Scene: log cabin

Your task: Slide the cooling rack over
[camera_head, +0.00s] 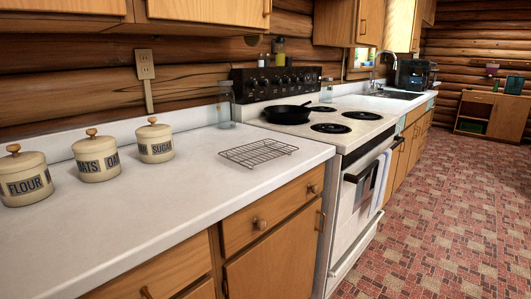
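The cooling rack (259,153) is a dark wire grid lying flat on the white countertop (190,192). It sits to the left of the stove, between the sugar canister and the counter's front edge, with bare counter around it. Neither of my grippers shows in the head view.
Flour (25,176), oats (96,157) and sugar (155,142) canisters stand along the back left. A glass jar (225,106) stands behind the rack near the stove (345,141). A black skillet (288,114) sits on a burner. The front-left counter is clear.

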